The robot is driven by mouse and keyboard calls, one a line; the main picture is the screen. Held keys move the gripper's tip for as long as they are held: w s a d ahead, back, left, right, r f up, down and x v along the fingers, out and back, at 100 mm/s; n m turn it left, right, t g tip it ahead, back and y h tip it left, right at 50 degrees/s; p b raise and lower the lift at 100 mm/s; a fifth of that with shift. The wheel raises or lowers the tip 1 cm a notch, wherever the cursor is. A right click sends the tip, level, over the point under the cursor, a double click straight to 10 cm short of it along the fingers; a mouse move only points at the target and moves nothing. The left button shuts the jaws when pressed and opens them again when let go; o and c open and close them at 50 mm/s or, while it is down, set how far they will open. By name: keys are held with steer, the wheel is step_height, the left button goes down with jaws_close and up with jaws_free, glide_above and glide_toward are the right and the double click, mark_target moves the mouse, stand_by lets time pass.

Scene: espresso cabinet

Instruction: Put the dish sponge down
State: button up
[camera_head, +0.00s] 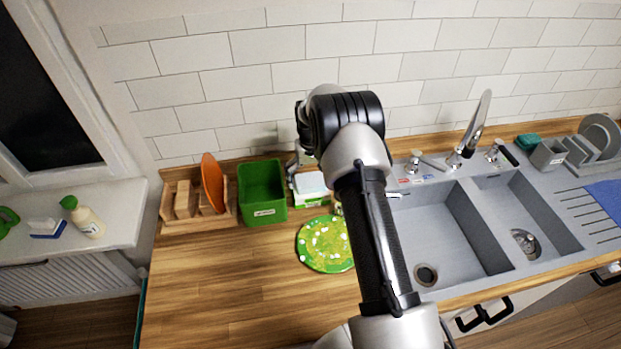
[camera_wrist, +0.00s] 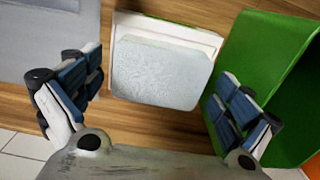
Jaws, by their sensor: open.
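The dish sponge (camera_wrist: 160,75) looks like a pale blue-white block with a faint pattern on its face. It rests on a white tray with a green edge (camera_wrist: 165,25). In the head view the pale block (camera_head: 311,182) shows on the white-and-green tray (camera_head: 309,201), beside the green bin. My gripper (camera_wrist: 160,85) is open, with one finger on each side of the sponge and visible gaps between. In the head view my arm hides most of the gripper.
A green bin (camera_head: 262,190) stands close left of the tray in the head view; it is close to the right finger in the wrist view (camera_wrist: 265,75). A wooden rack (camera_head: 197,217), a green round plate (camera_head: 326,245) and the sink (camera_head: 455,230) are nearby. The front-left counter is clear.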

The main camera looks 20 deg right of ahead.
step_height(320, 180, up, 12)
steer(key=r+p, duration=0.1)
step_height(320, 180, up, 10)
steer(key=t, duration=0.1)
glide_above(310, 180)
steer(key=s+a, duration=0.3)
steer(key=s, duration=0.1)
steer(key=s+a+r+n+t, duration=0.1)
steer(key=s+a+r, duration=0.4)
steer(key=s+r, duration=0.65)
steer(key=s+a+f+t, duration=0.1)
steer(key=s+a, duration=0.1)
steer(key=s, duration=0.9)
steer(key=s+a+n+t, duration=0.1)
steer(key=s+a, duration=0.1)
steer(key=s, duration=1)
steer(key=shift+a+f+t, duration=0.2)
steer(key=shift+f+t, duration=0.1)
steer(key=shift+f, duration=0.1)
steer(key=shift+s, duration=0.1)
